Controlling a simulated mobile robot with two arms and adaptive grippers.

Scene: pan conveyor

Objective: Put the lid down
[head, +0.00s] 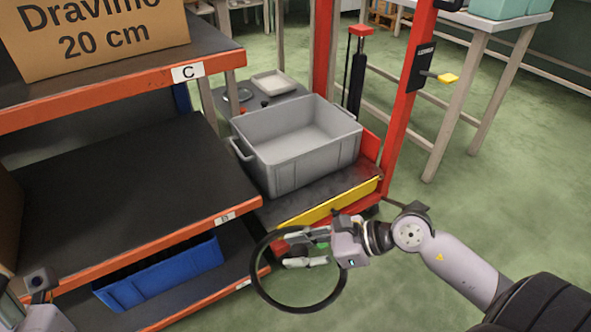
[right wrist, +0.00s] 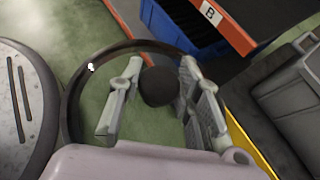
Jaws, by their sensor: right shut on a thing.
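The lid (head: 301,311) is a see-through disc with a dark round rim and a black knob. It hangs in the air at the lower middle of the head view, in front of the shelf's front edge. My right gripper (head: 290,252) is shut on the lid's knob. In the right wrist view, the dark knob (right wrist: 158,86) sits between the two fingers, with the rim arching around them. Part of my left arm shows at the lower left of the head view; its fingers cannot be made out.
A shelf rack (head: 120,185) stands at left with a cardboard box (head: 105,30) on top and a blue bin (head: 160,272) low down. An empty grey crate (head: 312,170) rests on a red and yellow lift (head: 325,204). Green floor lies open at right.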

